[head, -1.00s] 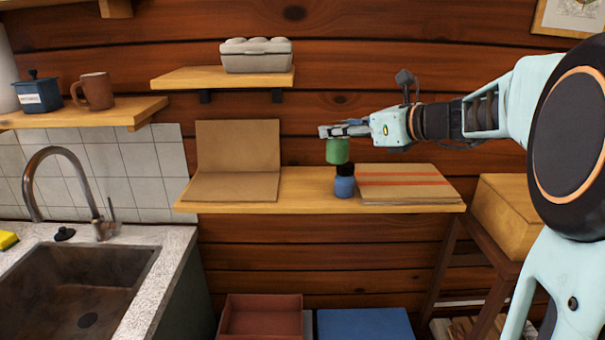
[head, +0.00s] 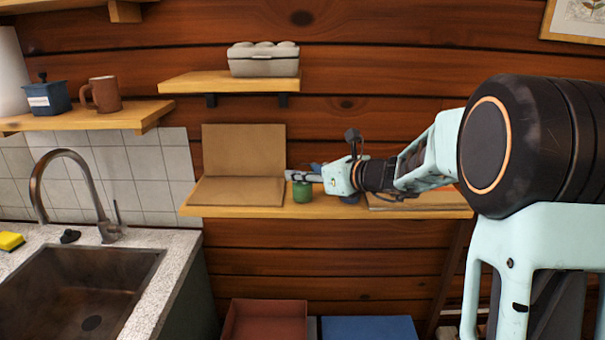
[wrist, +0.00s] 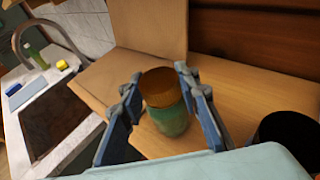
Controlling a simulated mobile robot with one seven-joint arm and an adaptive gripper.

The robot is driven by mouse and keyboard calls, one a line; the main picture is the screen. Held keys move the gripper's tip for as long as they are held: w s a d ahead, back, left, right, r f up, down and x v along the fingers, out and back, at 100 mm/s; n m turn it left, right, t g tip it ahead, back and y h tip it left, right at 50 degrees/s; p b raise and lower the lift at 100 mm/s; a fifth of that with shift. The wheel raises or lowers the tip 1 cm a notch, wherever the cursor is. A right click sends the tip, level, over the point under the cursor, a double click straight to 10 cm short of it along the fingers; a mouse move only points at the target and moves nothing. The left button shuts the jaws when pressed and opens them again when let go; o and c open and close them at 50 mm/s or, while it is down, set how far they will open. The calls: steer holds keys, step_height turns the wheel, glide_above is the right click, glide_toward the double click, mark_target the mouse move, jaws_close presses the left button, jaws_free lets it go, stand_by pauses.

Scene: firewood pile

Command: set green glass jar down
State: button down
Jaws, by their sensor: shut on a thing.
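The green glass jar (head: 302,193) is at the lower wooden shelf (head: 240,212), just right of the open cardboard. In the wrist view the jar (wrist: 172,120) has an orange-brown lid and stands upright between the fingers. My gripper (head: 303,177) reaches in from the right and is shut on the jar near its top; its fingers also show in the wrist view (wrist: 160,92). The jar's base is at the height of the shelf surface; I cannot tell whether it touches.
An open cardboard piece (head: 240,150) stands left of the jar. A dark-topped round container (wrist: 288,140) is close on the right. A flat package (head: 430,201) lies at the shelf's right. A smaller shelf with an egg carton (head: 263,60) is above. The sink (head: 80,290) is left.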

steer(key=c, duration=1.9)
jaws_free()
steer(key=shift+f, duration=0.15)
steer(key=o, duration=0.4)
steer(key=shift+o, duration=0.2)
steer(key=shift+r, duration=0.2)
steer(key=v, duration=1.2)
steer(key=shift+b, duration=0.35)
